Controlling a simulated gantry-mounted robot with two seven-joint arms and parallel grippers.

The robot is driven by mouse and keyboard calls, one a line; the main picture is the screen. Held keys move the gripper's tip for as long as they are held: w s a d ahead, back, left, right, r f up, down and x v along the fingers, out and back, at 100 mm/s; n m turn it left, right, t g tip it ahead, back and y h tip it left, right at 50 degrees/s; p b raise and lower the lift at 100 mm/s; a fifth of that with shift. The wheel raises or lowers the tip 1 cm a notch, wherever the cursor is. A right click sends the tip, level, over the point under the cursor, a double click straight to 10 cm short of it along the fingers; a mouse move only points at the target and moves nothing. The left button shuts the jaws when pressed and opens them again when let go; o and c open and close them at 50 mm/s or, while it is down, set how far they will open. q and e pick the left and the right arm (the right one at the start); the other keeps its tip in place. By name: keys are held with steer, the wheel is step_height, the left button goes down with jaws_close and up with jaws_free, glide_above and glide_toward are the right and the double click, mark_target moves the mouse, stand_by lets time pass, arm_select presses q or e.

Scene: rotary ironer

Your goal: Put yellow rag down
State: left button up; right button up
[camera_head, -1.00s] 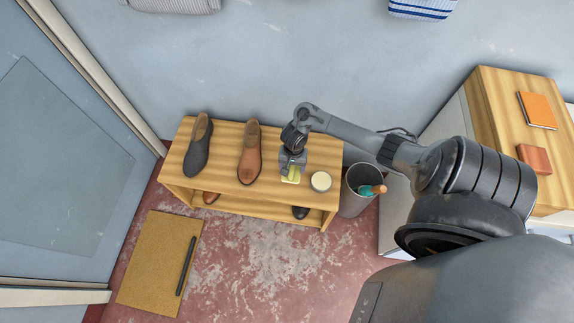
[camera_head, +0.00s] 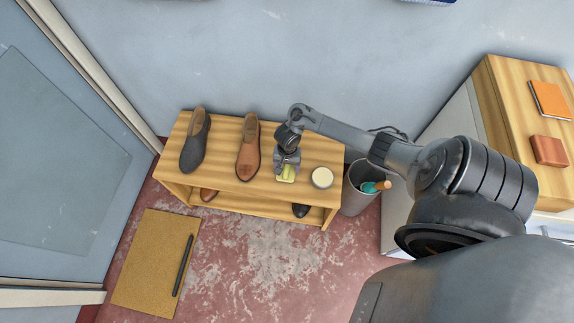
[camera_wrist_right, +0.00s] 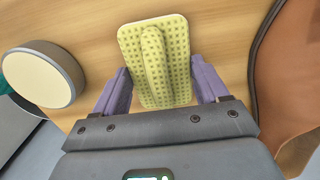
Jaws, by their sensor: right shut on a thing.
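The yellow rag (camera_head: 286,175) is at the top of the wooden shoe bench (camera_head: 225,172), between the brown shoe and the round tin. My right gripper (camera_head: 287,168) is over it, pointing down. In the right wrist view the rag (camera_wrist_right: 155,75) is a dotted yellow pad with a raised ridge along its middle. The purple fingers of my right gripper (camera_wrist_right: 160,88) are on either side of it, shut on the rag. The bench top (camera_wrist_right: 100,30) lies behind the rag; whether the rag touches it I cannot tell. My left gripper is not in view.
A brown shoe (camera_head: 248,150) and a dark shoe (camera_head: 196,143) stand to the left on the bench. The round tin (camera_head: 322,177) is close on the right. A grey bin (camera_head: 357,192) stands beside the bench. A mat (camera_head: 155,262) lies on the floor.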

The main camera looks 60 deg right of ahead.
steer(key=shift+f, duration=0.1)
steer(key=o, duration=0.9)
steer(key=shift+o, duration=0.2)
